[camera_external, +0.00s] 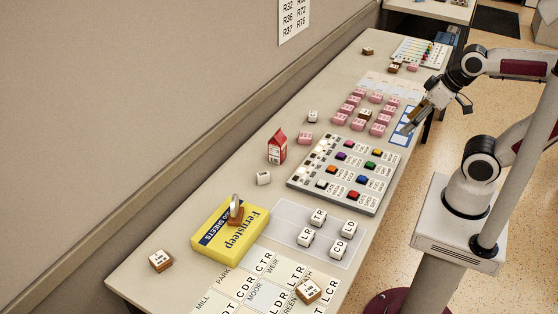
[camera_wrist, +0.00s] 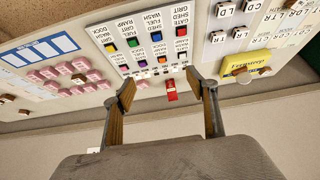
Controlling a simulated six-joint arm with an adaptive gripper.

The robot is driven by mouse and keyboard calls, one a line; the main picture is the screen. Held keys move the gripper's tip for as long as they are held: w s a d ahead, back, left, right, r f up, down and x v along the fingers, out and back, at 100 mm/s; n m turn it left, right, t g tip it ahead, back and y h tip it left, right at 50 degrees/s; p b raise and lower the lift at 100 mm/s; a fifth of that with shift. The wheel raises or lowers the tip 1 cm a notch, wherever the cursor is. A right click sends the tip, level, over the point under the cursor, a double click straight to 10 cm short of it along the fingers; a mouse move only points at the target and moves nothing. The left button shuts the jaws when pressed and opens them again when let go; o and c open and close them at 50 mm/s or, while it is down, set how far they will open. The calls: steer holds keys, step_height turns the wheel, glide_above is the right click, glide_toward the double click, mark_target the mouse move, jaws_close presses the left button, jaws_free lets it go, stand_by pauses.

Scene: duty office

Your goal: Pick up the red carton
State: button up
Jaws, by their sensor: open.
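The red carton (camera_external: 277,147) is a small milk-type carton with a gabled top. It stands upright on the table, behind the panel of coloured buttons, in the external view. It also shows in the wrist view (camera_wrist: 171,91), beyond and between my two fingers. My gripper (camera_external: 409,127) is at the right side of the table in the external view, well apart from the carton, with pink blocks and the button panel between. In the wrist view my gripper (camera_wrist: 163,84) has its fingers spread apart with nothing between them. The carton's underside is hidden.
The button panel (camera_external: 302,175) lies just right of the carton. Several pink blocks (camera_external: 376,129) stand behind it, one pink block (camera_external: 305,138) and a white block (camera_external: 263,178) close to the carton. A yellow box (camera_external: 212,250) with a brown stamp-like object lies in front. The wall runs along the left.

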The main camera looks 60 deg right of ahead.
steer(key=w+t, duration=0.5)
steer(key=w, duration=2.3)
steer(key=w+f+t+y, duration=0.1)
steer(key=w+f+t, duration=0.6)
steer(key=w+f, duration=0.4)
steer(key=shift+w+a+f+n, duration=0.3)
steer(key=shift+w+a+f, duration=0.1)
steer(key=shift+w, duration=1.35)
steer(key=shift+f, duration=0.1)
steer(key=shift+f, duration=1.1)
